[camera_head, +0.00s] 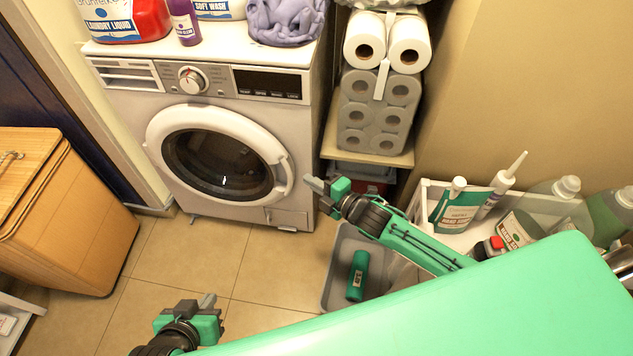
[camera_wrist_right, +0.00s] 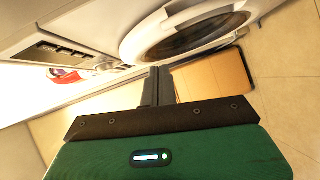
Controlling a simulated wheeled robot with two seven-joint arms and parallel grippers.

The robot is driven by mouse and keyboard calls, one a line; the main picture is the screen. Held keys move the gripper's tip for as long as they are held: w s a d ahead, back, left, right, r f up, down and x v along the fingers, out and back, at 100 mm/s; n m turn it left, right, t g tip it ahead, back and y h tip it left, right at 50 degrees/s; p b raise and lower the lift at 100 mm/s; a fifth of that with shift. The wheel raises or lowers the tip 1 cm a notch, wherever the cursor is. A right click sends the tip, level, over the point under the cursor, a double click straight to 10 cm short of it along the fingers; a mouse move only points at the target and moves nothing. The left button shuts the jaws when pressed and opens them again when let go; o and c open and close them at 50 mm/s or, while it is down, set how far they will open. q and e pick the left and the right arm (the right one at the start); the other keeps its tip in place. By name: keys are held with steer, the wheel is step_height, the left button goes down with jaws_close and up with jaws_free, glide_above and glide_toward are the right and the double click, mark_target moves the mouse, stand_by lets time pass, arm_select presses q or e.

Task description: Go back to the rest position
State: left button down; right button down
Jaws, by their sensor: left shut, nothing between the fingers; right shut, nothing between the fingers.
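My left gripper (camera_head: 205,303) is at the lower left of the head view, over the tiled floor, shut and empty. My right gripper (camera_head: 315,185) is in front of the lower right side of the washing machine (camera_head: 130,107), shut and empty. In the right wrist view its fingers (camera_wrist_right: 157,86) are together with nothing between them. The washer's round door (camera_head: 217,155) looks closed, and the right fingertips are near its right edge. I cannot tell whether they touch the machine.
A wooden hamper (camera_head: 105,225) stands at the left. A grey bin (camera_head: 338,262) with a green bottle (camera_head: 357,276) is below my right forearm. A white cart (camera_head: 424,190) with several bottles is at the right. Paper rolls (camera_head: 378,115) fill a shelf. Floor (camera_head: 262,265) is clear between.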

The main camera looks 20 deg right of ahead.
steer(key=shift+s+d+r, duration=0.1)
steer(key=shift+s+d, duration=0.25)
steer(key=shift+s, duration=0.1)
